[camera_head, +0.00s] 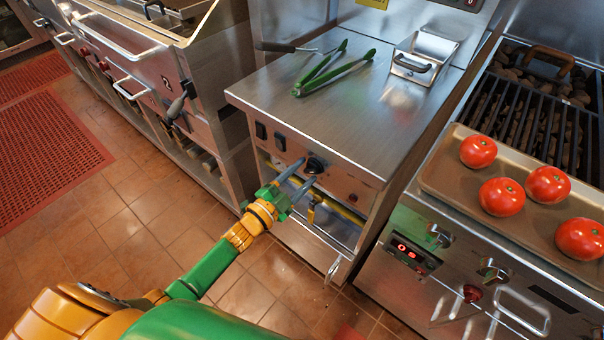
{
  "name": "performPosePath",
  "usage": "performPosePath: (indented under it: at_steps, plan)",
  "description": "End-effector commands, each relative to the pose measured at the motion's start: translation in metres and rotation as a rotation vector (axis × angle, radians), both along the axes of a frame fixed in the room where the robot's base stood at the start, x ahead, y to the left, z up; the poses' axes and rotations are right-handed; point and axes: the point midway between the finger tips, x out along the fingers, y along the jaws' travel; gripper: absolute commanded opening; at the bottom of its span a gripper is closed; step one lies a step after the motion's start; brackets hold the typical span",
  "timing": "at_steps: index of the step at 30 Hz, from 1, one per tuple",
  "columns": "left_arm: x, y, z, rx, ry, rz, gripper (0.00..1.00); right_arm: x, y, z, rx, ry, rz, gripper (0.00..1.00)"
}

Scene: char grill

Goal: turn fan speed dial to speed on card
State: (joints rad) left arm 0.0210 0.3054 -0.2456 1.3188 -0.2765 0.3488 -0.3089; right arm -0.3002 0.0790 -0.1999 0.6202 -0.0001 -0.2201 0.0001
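The black dial (317,163) is on the front panel of the steel counter unit, below its top edge. My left gripper (308,170) reaches up to it from the lower left. Its two grey fingers are apart, with their tips close to the dial's lower left side. I cannot tell whether they touch the dial. The dial's markings are too small to read. A yellow card (373,3) is cut off at the top edge, and its writing cannot be read. My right gripper is not in view.
Green tongs (335,70) and a steel press (424,56) lie on the counter top (350,110). Two black switches (261,130) sit left of the dial, and a red light (352,197) sits right. A tray (445,188) of several tomatoes and a grill are at right.

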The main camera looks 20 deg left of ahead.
Motion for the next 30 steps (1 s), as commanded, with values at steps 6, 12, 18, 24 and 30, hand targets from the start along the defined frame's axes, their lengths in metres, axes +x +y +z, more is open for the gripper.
performPosePath:
  at_steps: [6,12,18,24,30]
  plan:
    - [0.0,0.0,0.0,0.0,0.0,0.0,0.77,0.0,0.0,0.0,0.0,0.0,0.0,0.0]
    - [-0.007,0.003,0.0,0.0,0.001,0.0,0.77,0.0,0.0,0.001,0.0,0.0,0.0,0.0]
    - [-0.047,0.017,0.0,0.002,0.002,-0.001,0.77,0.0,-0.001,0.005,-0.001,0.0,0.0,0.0]
    - [-0.067,0.024,0.0,0.001,0.0,-0.001,0.77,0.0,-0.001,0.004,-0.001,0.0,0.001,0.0]
    - [-0.067,0.024,0.0,0.001,0.0,0.0,0.77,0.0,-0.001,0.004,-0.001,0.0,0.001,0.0]
